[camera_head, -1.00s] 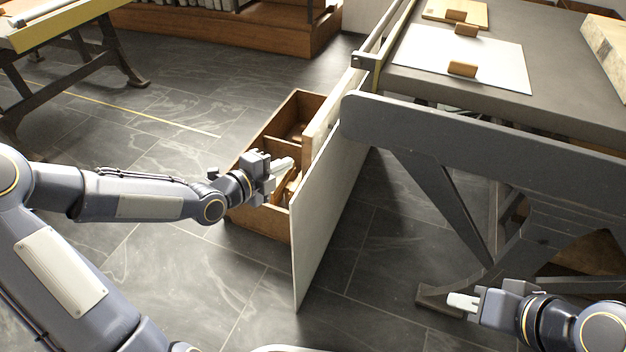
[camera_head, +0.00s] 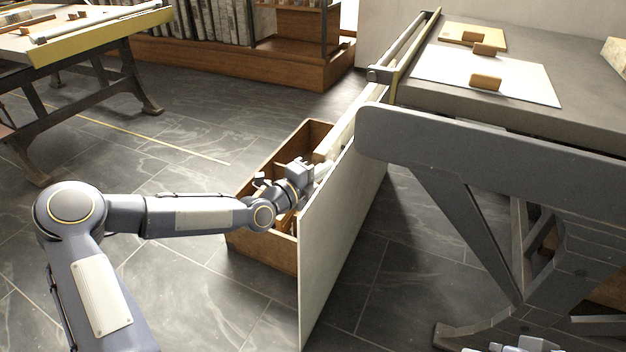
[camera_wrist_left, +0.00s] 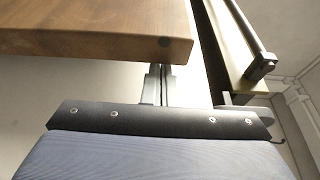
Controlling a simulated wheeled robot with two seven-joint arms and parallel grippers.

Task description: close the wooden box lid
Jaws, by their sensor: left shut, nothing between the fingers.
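The wooden box (camera_head: 262,251) stands on the floor at the middle, its top open and its inside divided. A pale upright panel (camera_head: 335,235) stands along its right side, with a light wooden strip (camera_head: 345,125) by its upper far edge. I cannot tell which of these is the lid. My left gripper (camera_head: 322,170) is shut and empty over the box, close to the panel; contact cannot be told. In the left wrist view its fingers (camera_wrist_left: 160,85) point at a wooden board edge (camera_wrist_left: 120,42). My right gripper (camera_head: 510,348) barely shows at the bottom edge.
A grey table (camera_head: 590,130) with a white sheet (camera_head: 535,85) and small wooden blocks stands at the right, its dark legs close to the panel. Another table (camera_head: 85,45) is at upper left. A wooden shelf (camera_head: 290,70) stands behind. The floor at left is clear.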

